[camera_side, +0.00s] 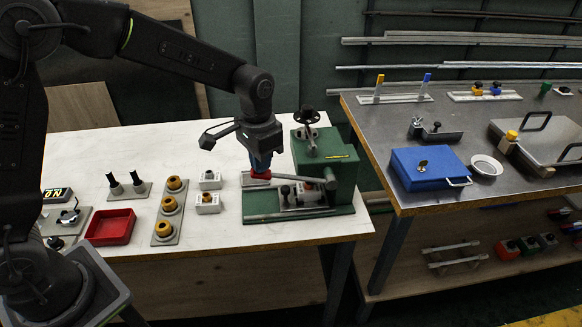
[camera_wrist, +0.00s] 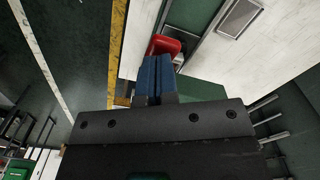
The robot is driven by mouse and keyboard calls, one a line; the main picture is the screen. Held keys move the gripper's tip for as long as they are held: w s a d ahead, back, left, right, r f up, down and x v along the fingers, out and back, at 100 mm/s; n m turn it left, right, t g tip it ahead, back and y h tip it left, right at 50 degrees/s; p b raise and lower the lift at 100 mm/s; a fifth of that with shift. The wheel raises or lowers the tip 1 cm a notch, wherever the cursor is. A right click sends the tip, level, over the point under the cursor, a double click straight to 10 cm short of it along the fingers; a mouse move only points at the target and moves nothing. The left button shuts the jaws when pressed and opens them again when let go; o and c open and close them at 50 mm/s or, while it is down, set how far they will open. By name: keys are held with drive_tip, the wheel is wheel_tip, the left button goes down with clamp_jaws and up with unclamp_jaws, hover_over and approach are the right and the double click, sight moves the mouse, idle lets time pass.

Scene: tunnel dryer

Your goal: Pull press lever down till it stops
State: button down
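The green press (camera_side: 338,163) stands on the white table, with a black knob on top. Its lever, a grey bar, runs out to the left of the press body and ends in a red knob (camera_side: 261,174). My gripper (camera_side: 262,162) points down right over the red knob, its blue fingers at or just above it; I cannot tell if they touch. In the wrist view the red knob (camera_wrist: 164,44) shows just beyond the fingertips (camera_wrist: 158,60), partly hidden by them. The fingers are side by side with only a thin line between them.
Left of the press on the white table (camera_side: 227,232) are white blocks (camera_side: 208,203), a plate with yellow rings (camera_side: 168,206) and a red tray (camera_side: 110,227). The grey bench at right holds a blue box (camera_side: 430,169).

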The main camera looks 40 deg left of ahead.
sight(262, 178)
drive_tip(key=shift+f, duration=2.4)
idle(0.4)
drive_tip(key=shift+f, duration=1.05)
idle(0.3)
drive_tip(key=shift+r, duration=5.65)
